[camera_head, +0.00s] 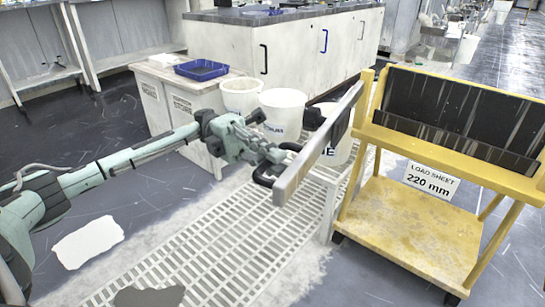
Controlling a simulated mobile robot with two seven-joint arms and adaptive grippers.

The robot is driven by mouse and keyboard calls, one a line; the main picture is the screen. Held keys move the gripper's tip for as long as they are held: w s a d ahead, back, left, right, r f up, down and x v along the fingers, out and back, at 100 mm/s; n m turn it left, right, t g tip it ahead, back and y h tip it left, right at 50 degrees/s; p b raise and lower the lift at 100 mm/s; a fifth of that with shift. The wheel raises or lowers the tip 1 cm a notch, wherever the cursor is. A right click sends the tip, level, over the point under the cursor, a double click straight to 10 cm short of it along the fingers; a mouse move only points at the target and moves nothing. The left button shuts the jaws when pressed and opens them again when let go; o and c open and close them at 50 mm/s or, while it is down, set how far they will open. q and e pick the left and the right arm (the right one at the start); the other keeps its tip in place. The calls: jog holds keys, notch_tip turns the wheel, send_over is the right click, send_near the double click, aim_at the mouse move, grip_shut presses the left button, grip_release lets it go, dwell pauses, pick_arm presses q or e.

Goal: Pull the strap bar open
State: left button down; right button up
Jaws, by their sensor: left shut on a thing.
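The strap bar (322,145) is a long pale metal bar. Its far end is beside the left upright of the yellow cart (375,225), and its near end sticks out toward me, away from the cart's load. My left gripper (272,166) is at the near end of the bar, on its left side, and is shut on it. The exact contact of the fingers is partly hidden by the gripper's dark links and the bar. My right gripper is not in view.
White buckets (283,112) stand behind my gripper. A blue tray (201,69) sits on a low cabinet. Pale floor grating (200,250) lies in front, mostly clear.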

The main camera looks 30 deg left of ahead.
pick_arm(q)
jog(key=c, duration=1.6)
grip_release()
jog(key=v, duration=0.7)
jog(key=shift+w+a, duration=0.1)
jog(key=shift+a, duration=0.2)
